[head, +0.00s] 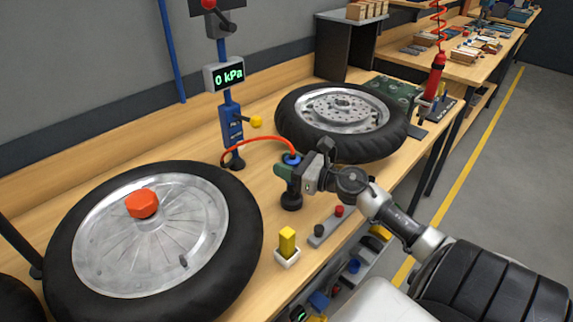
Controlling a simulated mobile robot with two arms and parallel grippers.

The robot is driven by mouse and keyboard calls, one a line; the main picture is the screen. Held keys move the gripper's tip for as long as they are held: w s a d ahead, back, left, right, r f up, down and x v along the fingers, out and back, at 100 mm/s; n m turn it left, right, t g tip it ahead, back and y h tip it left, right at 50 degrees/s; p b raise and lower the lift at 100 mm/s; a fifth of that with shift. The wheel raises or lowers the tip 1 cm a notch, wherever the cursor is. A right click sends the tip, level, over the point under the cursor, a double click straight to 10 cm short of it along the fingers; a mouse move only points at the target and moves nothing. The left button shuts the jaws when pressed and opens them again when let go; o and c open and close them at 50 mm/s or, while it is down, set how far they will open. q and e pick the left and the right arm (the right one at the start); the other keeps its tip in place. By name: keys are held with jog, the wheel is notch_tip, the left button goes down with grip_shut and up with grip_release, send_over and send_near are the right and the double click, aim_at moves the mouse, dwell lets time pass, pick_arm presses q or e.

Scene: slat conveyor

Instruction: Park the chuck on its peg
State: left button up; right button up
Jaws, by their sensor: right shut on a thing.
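My right gripper (300,178) is shut on the chuck (291,159), whose blue collar shows at its top. The red hose (262,140) arcs from the blue post (231,122) to the chuck. A dark round end shows below the gripper, close over the bench; I cannot tell whether it touches. The post carries a short dark arm with a yellow knob (256,122), left of and behind the gripper. I cannot tell for sure which part is the peg. No chuck hangs on the post. My left gripper is not in view.
A wheel (240,225) with a red cap (142,204) fills the left front. Another wheel (392,135) lies behind the gripper. The gauge (226,77) reads 0 kPa.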

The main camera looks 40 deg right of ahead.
jog(key=shift+f+b, duration=0.75)
jog(key=shift+f, duration=0.05)
dwell(0.4)
jog(key=o, duration=1.1)
notch_tip(320, 180, up, 11)
jog(key=p, duration=0.9)
jog(key=shift+r, duration=0.1)
